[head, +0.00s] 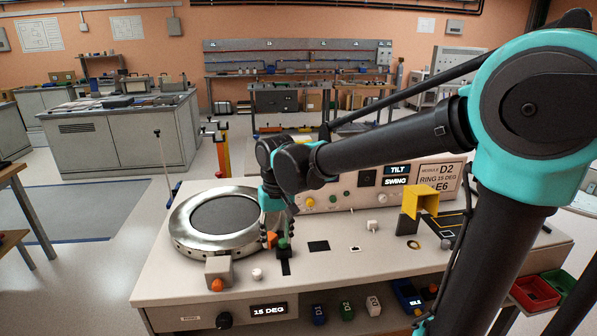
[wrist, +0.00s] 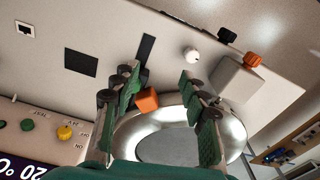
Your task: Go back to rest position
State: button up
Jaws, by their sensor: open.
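My gripper (head: 276,238) hangs fingers-down at the right edge of the round metal ring (head: 184,243) on the bench. In the wrist view my gripper (wrist: 160,80) has its two green-padded fingers spread wide apart. An orange block (wrist: 147,99) shows between them, closer to the left finger; I cannot tell whether it touches. In the head view the orange block (head: 271,239) is partly hidden by the fingers. The ring (wrist: 235,128) lies below the fingers in the wrist view.
A grey block with an orange knob (head: 218,270) and a white knob (head: 257,274) stand at the bench front. A control panel (head: 340,188) lines the back. Red (head: 535,292) and green bins sit lower right. Open floor lies left.

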jog(key=d+f, duration=0.1)
jog(key=d, duration=0.4)
jog(key=d+f+m+t, duration=0.1)
jog(key=d+f, duration=0.1)
jog(key=d, duration=0.4)
jog(key=w+d+f+m, duration=0.1)
jog(key=d+f, duration=0.1)
jog(key=d, duration=0.3)
jog(key=shift+d+f+t, duration=0.15)
jog(key=shift+d+t, duration=0.25)
jog(key=s+d+f+m+t, duration=0.1)
jog(key=s+d+f, duration=0.2)
jog(key=d, duration=0.4)
jog(key=s+d+f+m+t, duration=0.1)
jog(key=s+d+f, duration=0.2)
jog(key=d, duration=0.3)
jog(key=shift+s+d+f+m, duration=0.2)
jog(key=shift+s+d+m, duration=0.2)
